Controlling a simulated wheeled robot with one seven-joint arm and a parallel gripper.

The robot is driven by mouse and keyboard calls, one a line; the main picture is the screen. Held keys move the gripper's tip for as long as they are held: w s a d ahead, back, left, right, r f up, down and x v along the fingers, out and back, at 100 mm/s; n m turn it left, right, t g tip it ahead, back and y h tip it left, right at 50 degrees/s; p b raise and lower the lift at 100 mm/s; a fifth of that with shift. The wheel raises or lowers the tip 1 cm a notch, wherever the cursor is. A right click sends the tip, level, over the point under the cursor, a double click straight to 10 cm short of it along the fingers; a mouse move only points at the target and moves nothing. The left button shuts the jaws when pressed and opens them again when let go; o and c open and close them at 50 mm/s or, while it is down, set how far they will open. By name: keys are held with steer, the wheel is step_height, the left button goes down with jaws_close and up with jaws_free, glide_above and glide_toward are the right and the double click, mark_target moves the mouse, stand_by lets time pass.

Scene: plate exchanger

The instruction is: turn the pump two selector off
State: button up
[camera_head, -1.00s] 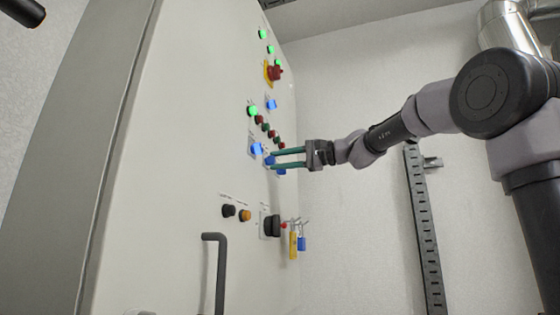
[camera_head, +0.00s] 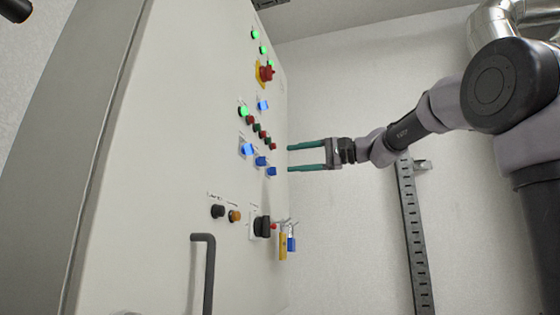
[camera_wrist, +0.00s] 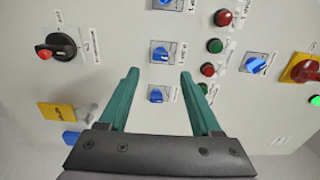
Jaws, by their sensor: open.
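Three blue selectors sit in a slanting row on the panel: left (camera_head: 247,149), middle (camera_head: 260,161) and right (camera_head: 271,171). The wrist view shows them in a column, with the middle one (camera_wrist: 160,53) just beyond my fingertips and another (camera_wrist: 157,95) between the fingers in the picture. The labels are too small to read surely, so I cannot confirm which is pump two; the middle one seems likely. My gripper (camera_head: 289,158) is open and empty, its green fingers pointing at the panel, apart from the selectors. It also shows in the wrist view (camera_wrist: 160,72).
A red emergency stop (camera_head: 265,72) on yellow is above, with another blue selector (camera_head: 263,105) and lit green lamps. Below are a black rotary switch (camera_head: 262,227), hanging yellow (camera_head: 283,245) and blue padlocks, and a door handle (camera_head: 205,270).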

steer(key=shift+v, duration=1.55)
